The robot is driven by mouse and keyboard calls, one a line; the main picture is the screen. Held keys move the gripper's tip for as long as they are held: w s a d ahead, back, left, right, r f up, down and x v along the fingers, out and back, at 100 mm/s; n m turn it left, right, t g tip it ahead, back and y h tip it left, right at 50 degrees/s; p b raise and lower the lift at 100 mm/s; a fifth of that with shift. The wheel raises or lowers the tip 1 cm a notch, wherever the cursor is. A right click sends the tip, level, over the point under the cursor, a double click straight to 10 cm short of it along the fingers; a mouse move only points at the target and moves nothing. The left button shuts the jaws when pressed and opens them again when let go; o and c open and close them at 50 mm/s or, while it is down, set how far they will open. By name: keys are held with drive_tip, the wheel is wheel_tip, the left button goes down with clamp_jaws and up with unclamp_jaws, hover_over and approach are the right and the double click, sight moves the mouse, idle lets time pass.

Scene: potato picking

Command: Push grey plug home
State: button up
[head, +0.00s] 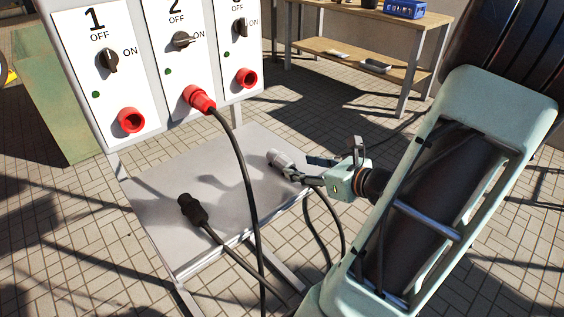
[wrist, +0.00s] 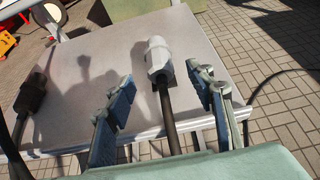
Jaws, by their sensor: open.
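The grey plug (head: 281,160) lies on the metal shelf (head: 165,166) below the switch panel, its cable running over the front edge. In the wrist view the grey plug (wrist: 158,62) lies between my open fingers, pointing away from me. My gripper (head: 308,170) is open at the plug's cable end; in the wrist view the blue fingers (wrist: 161,90) stand to either side, apart from the plug. A red plug (head: 198,98) with a black cable sits in the red socket under switch 2. The red sockets under switch 1 (head: 131,120) and the third switch (head: 247,78) are empty.
A black plug (head: 192,208) lies on the shelf's left, also in the wrist view (wrist: 32,92). The red plug's cable (head: 243,170) hangs across the shelf front. A wooden workbench (head: 345,62) with a blue crate (head: 405,9) stands behind.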

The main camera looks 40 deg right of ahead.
sight(282, 160)
drive_tip(key=x, duration=0.2)
drive_tip(key=shift+w+a+f+b, duration=0.1)
drive_tip(key=shift+w+f+b, duration=0.15)
drive_tip(key=shift+w+b, duration=0.05)
drive_tip(key=shift+r+b+x, duration=0.2)
drive_tip(key=shift+b+x, duration=0.2)
drive_tip(key=shift+x, duration=1.1)
drive_tip(key=shift+r+b+x, duration=0.2)
drive_tip(key=shift+b+x, duration=0.2)
drive_tip(key=shift+x, duration=1.15)
drive_tip(key=shift+w, duration=0.15)
drive_tip(key=shift+c, duration=0.3)
drive_tip(key=c, duration=1.2)
drive_tip(key=shift+o, duration=0.2)
